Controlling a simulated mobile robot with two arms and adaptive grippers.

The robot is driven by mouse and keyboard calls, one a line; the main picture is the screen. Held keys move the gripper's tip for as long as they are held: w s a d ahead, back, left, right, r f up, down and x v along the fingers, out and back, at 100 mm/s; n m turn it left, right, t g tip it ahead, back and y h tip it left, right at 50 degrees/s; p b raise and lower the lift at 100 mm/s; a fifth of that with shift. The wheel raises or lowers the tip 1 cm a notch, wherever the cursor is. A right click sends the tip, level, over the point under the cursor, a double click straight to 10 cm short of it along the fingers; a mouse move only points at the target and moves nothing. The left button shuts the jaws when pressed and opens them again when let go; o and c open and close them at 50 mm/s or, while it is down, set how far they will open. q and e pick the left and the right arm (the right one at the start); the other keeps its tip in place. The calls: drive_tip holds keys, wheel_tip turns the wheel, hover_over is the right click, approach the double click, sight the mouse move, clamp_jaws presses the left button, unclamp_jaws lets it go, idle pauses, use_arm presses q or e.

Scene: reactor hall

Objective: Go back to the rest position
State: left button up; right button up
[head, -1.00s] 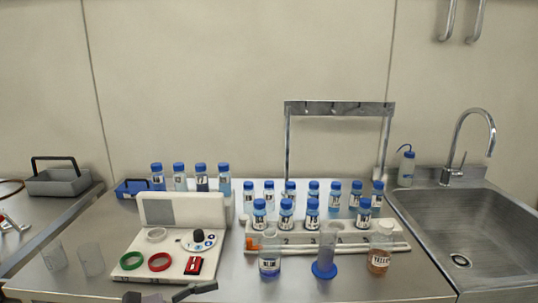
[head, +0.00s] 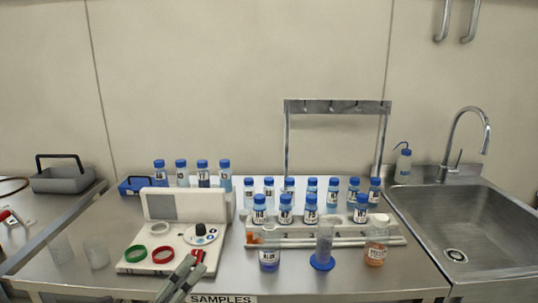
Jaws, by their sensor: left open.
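My left gripper (head: 191,264) comes in at the bottom of the head view, left of the middle. Its two grey fingers point up and away and overlap the front right corner of the white instrument (head: 130,266). The fingers are a little apart and nothing shows between them. I cannot tell whether they touch the instrument. My right gripper is not in view.
Blue-capped bottles (head: 259,209) stand in a white rack (head: 385,241). Clear beakers (head: 96,252) are at left, a sink (head: 470,225) at right. A "SAMPLES" label (head: 222,299) marks the front edge.

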use_arm(q)
drive_tip(key=s+a+f+n+g+y, duration=0.2)
drive_tip(key=s+a+f+n+y, duration=0.15)
drive_tip(key=f+n+y, duration=0.5)
drive_tip(key=s+a+f+n+g+y, duration=0.25)
drive_tip(key=a+f+n, duration=0.3)
drive_tip(key=n, duration=0.55)
drive_tip(key=s+d+f+n+g, duration=0.2)
drive_tip(key=s+f+n+g, duration=0.3)
drive_tip(key=s, duration=0.5)
drive_tip(key=s+d+f+n+g, duration=0.35)
drive_tip(key=s+f+g, duration=0.35)
drive_tip(key=s, duration=0.4)
drive_tip(key=s+d+f+p+x, duration=0.1)
drive_tip(key=s+x, duration=0.1)
drive_tip(key=x, duration=1)
drive_tip(key=s+x, duration=0.3)
drive_tip(key=x, duration=0.9)
drive_tip(key=s+a+f, duration=0.2)
drive_tip(key=s+f, duration=0.6)
drive_tip(key=s+a+f+g, duration=0.1)
drive_tip(key=s+f, duration=0.7)
drive_tip(key=s, duration=0.1)
drive_tip(key=shift+a+f+h+p, duration=0.3)
drive_tip(key=shift+a+p, duration=0.1)
drive_tip(key=shift+p, duration=0.05)
